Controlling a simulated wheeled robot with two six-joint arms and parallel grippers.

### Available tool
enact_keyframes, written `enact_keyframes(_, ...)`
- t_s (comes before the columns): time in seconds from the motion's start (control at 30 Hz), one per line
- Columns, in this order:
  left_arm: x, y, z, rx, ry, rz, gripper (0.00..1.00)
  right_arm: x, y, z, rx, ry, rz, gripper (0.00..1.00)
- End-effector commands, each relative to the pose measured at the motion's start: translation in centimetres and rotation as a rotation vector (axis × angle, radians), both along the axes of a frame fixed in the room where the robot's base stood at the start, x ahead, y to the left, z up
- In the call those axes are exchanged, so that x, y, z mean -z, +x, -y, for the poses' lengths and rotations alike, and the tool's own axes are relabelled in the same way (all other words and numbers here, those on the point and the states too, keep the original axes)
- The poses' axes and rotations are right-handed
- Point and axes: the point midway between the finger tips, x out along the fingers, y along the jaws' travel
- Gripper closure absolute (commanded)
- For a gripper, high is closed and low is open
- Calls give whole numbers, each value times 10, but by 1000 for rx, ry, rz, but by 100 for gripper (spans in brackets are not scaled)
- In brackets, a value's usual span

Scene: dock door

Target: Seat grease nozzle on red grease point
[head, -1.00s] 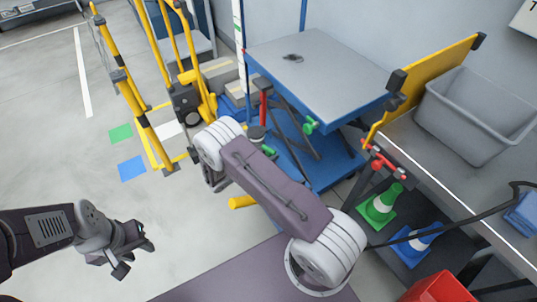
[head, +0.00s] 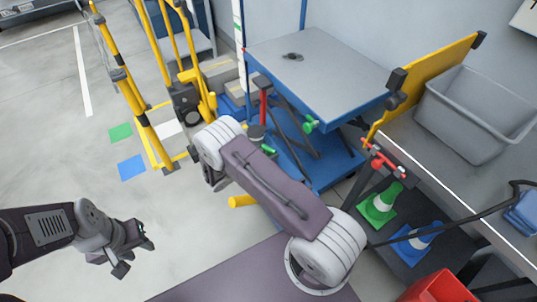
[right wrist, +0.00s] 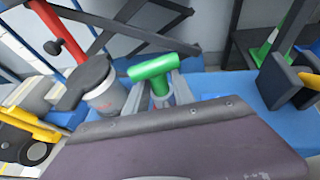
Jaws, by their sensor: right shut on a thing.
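In the right wrist view my right gripper (right wrist: 160,90) is shut on the stem below a green T-shaped handle (right wrist: 152,68). I cannot tell whether this is the grease nozzle; its lower end is hidden behind my purple arm link. A red bar (right wrist: 58,30) with a dark knob shows at the upper left; it also stands by the lift table in the head view (head: 263,105). I cannot make out a red grease point for sure. In the head view my right gripper is mostly hidden by my arm. My left gripper (head: 137,257) is open and empty over bare floor.
A grey canister with a black lid (right wrist: 104,94) stands close left of the handle. The blue lift table (head: 325,72) has a green fitting (head: 310,125).

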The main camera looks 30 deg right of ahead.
Motion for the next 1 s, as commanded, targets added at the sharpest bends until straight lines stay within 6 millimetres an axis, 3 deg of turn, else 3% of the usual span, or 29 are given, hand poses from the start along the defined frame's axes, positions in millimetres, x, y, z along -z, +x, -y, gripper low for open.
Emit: enact_keyframes(1.0, 9, 0, 0, 0, 0, 0, 64, 12, 0, 0, 0, -1, 1, 100)
